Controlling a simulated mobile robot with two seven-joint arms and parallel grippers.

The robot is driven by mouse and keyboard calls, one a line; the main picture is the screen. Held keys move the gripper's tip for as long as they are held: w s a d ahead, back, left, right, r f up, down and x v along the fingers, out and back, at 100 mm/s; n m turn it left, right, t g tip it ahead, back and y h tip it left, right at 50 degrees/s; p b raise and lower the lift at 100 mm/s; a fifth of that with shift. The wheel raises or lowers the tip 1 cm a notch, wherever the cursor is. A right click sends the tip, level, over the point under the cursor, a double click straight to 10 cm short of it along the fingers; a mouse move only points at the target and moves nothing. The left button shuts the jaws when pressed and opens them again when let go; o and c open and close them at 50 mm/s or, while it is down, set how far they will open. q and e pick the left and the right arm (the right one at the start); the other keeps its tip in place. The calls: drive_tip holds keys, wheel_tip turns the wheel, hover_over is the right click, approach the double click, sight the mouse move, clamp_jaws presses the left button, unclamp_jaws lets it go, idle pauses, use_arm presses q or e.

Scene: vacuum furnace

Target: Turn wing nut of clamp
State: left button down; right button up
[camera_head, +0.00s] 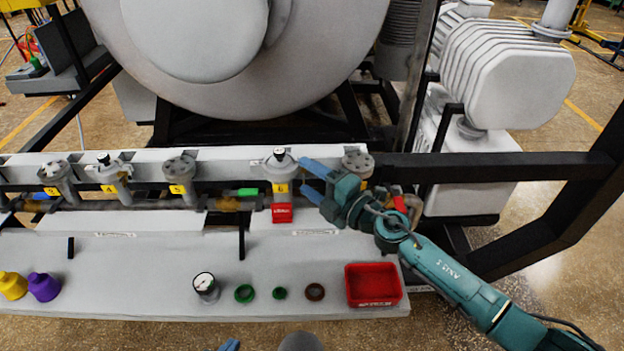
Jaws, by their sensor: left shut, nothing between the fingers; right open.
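A row of grey flanged fittings with yellow labels runs along the rail. The fitting labelled 6 (280,165) has a small black-topped part on its upper end and a red block (282,213) below. I cannot clearly make out a clamp or its wing nut at this size. My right gripper (302,176) is open, its blue fingers pointing left just right of fitting 6, with no visible object between them. It partly covers the fitting behind it (357,160). Only a blue tip of my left gripper (229,345) shows at the bottom edge, shut and away from the fittings.
The grey shelf holds a gauge (206,287), green rings (244,293), a brown ring (315,291) and a red tray (372,284). Yellow (12,285) and purple (43,287) pieces stand at left. A black frame beam (490,166) crosses behind my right arm.

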drive_tip(key=c, duration=1)
drive_tip(key=shift+a+r+n+g+h+p, duration=0.1)
drive_tip(key=shift+r+n+g+h+p, duration=0.15)
drive_tip(key=shift+n+g+h+p, duration=0.55)
drive_tip(key=shift+r+n+g+h+p, duration=0.25)
drive_tip(key=shift+n+g+h+p, duration=0.15)
drive_tip(key=shift+n+h+p, duration=0.7)
drive_tip(key=shift+h, duration=0.3)
drive_tip(key=o, duration=1)
